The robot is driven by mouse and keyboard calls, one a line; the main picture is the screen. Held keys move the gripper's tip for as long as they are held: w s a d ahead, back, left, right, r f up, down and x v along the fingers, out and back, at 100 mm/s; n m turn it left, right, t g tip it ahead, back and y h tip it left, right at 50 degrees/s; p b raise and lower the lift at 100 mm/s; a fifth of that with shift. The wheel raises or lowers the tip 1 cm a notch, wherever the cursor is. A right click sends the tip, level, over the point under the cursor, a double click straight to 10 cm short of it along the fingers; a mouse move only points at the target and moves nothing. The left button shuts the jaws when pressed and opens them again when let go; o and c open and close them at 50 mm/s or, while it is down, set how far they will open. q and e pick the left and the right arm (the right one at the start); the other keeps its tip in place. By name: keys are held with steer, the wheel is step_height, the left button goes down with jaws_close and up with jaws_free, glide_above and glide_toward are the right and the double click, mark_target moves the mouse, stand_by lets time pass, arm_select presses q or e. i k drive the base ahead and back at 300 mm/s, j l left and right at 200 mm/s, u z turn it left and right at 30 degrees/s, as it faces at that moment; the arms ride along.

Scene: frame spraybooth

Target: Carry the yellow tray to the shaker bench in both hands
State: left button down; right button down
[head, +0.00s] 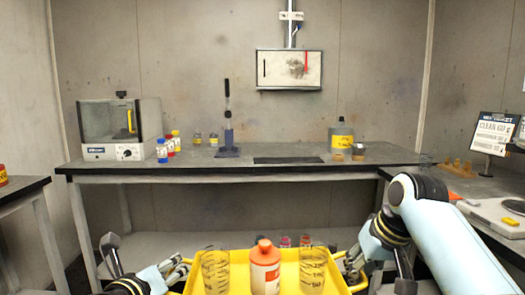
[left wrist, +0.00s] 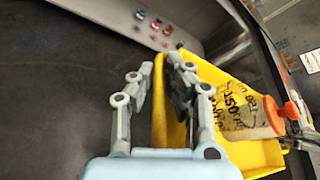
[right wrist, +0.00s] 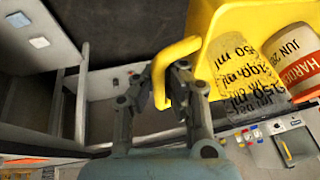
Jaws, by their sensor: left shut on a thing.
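The yellow tray (head: 335,283) is at the bottom of the head view, its near part cut off. It carries two clear marked beakers (head: 312,272) (head: 215,272) and a white and orange bottle (head: 265,268) between them, all upright. My left gripper (head: 178,270) is at the tray's left side; in the left wrist view its fingers (left wrist: 158,85) are shut on the tray's edge. My right gripper (head: 358,264) is at the right side; in the right wrist view its fingers (right wrist: 161,85) close around the tray's yellow handle (right wrist: 172,52).
A long grey bench (head: 240,168) stands ahead.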

mark_target(283, 153)
steer(key=i+l, duration=0.55)
steer(key=i, duration=0.15)
steer(key=i+l, duration=0.5)
steer(key=i, duration=0.2)
